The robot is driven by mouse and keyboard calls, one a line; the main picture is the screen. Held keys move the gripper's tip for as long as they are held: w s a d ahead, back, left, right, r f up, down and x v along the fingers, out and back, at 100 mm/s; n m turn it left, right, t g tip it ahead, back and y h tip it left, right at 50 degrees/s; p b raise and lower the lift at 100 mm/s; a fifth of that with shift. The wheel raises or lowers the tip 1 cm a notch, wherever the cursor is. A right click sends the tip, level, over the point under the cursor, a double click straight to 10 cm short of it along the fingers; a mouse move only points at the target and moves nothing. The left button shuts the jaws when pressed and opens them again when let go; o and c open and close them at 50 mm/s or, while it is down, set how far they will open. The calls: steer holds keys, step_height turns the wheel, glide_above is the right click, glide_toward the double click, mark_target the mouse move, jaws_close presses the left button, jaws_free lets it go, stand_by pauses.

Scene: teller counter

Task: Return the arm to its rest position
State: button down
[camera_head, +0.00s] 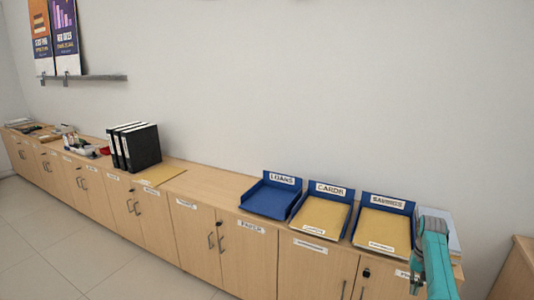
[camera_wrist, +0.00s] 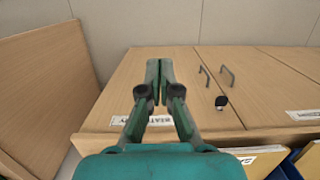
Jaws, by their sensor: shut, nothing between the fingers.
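My gripper (camera_wrist: 160,70) shows in the wrist view with its two dark fingers together and nothing between them. It is in front of a wooden cabinet (camera_wrist: 190,75) with handles and a lock. In the head view my teal arm (camera_head: 436,262) is at the lower right, beside the savings tray (camera_head: 388,202). I cannot make out the fingers there.
The blue loans tray (camera_head: 270,198) looks empty. The cards tray (camera_head: 331,190) and savings tray hold tan envelopes. Black binders (camera_head: 146,146) stand further left on the long counter (camera_head: 212,184). A wooden panel (camera_wrist: 45,90) stands left in the wrist view. Open floor (camera_head: 50,230) lies at the lower left.

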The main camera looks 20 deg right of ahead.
steer(key=s+a+f+n+t+h, duration=0.1)
steer(key=a+f+t, duration=0.1)
steer(key=a+f, duration=0.75)
steer(key=a+f+n+t+h, duration=0.1)
steer(key=a+f+h, duration=0.1)
steer(key=a+f, duration=0.75)
steer(key=s+a+f+n+t, duration=0.35)
steer(key=s+a+f, duration=0.45)
steer(key=s+a, duration=0.45)
steer(key=s+a+r+n+t, duration=0.1)
steer(key=s+a+r+t, duration=0.1)
steer(key=s+a+r, duration=0.45)
steer(key=s+a+r+n+t, duration=0.1)
steer(key=s+a+r+t, duration=0.25)
steer(key=s+a, duration=0.45)
steer(key=s+a+r+t, duration=0.1)
steer(key=s+r, duration=0.3)
steer(key=r, duration=0.4)
steer(key=s+a+r+n+t+y, duration=0.1)
steer(key=s+r, duration=0.3)
steer(key=r, duration=0.4)
steer(key=s+a+r+n+t, duration=0.1)
steer(key=s+r, duration=0.3)
steer(key=r, duration=0.4)
steer(key=shift+s+a+r+t+y, duration=0.25)
steer(key=shift+a+t+y, duration=0.05)
steer(key=shift+a+t, duration=0.3)
